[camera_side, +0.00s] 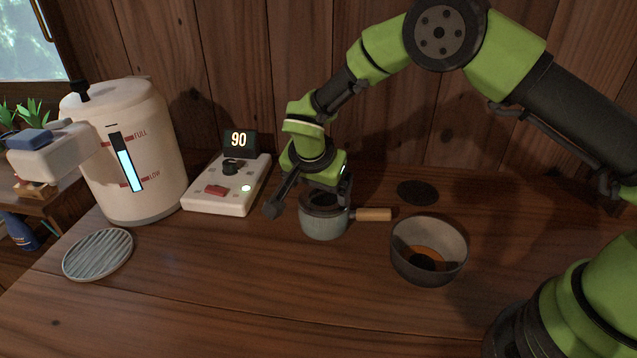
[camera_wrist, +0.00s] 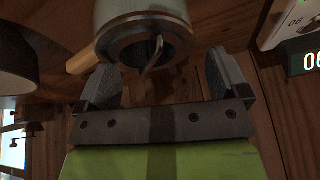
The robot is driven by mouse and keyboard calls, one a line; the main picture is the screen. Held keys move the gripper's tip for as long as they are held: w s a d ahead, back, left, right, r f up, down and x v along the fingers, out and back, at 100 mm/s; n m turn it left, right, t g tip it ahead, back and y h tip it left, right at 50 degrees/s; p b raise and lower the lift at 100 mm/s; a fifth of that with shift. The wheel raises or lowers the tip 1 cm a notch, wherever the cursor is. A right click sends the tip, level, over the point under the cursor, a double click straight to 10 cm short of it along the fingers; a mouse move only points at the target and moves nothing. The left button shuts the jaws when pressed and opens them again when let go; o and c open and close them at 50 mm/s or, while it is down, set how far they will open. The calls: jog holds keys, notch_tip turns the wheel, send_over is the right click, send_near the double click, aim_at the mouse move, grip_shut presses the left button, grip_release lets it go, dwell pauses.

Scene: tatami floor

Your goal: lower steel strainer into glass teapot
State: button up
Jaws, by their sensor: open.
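The glass teapot (camera_side: 324,223) is a grey-green pot with a wooden side handle (camera_side: 373,214), standing upright on the wooden table. In the wrist view the teapot (camera_wrist: 138,10) is just past my fingertips. The steel strainer (camera_wrist: 152,57) shows there mainly as a thin bent metal handle at the pot's dark mouth. It appears to sit within the rim, but its basket is hidden and I cannot tell its depth. My gripper (camera_side: 325,187) is close above the pot. In the wrist view its jaws (camera_wrist: 165,78) are wide apart, with the bent handle between them, touching neither.
A grey bowl (camera_side: 411,262) with something brown and dark inside stands right of the pot. A dark round disc (camera_side: 417,192) lies behind it. A white control box (camera_side: 227,184) with a display reading 90, a large white kettle (camera_side: 155,165) and a ribbed disc (camera_side: 98,254) are left. The front table is clear.

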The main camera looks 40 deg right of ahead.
jog(key=v, duration=1)
jog(key=shift+r, duration=0.1)
jog(key=s+d+r+n+t+y, duration=0.1)
jog(key=s+d+r+n+y, duration=0.15)
jog(key=s+r, duration=0.3)
jog(key=s+d+r+n+y, duration=0.1)
jog(key=s+d+r, duration=0.25)
jog(key=r, duration=0.35)
jog(key=s+d+r+n+t+y, duration=0.1)
jog(key=s+n, duration=0.1)
jog(key=s, duration=0.5)
jog(key=s+n+t+y, duration=0.1)
jog(key=s+n+t, duration=0.1)
jog(key=s, duration=0.6)
jog(key=shift+s+d+r, duration=0.35)
jog(key=shift+r, duration=0.05)
jog(key=shift+n, duration=0.25)
